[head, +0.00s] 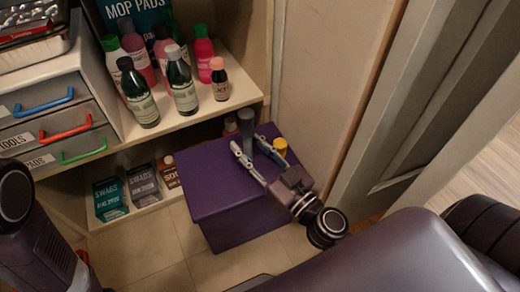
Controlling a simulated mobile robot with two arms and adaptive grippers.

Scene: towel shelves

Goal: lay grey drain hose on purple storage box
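The purple storage box (225,190) stands on the tiled floor in front of the shelves, its flat top facing up. My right gripper (249,143) is over the top of the box, its two fingers pointing toward the shelves. My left gripper is not in view; only part of my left arm shows at the lower left.
Several bottles (183,82) stand on the shelf (190,118) behind the box. Swab cartons (110,198) sit on the lower shelf. Drawers (60,110) are at left. A wall (325,75) is close on the right.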

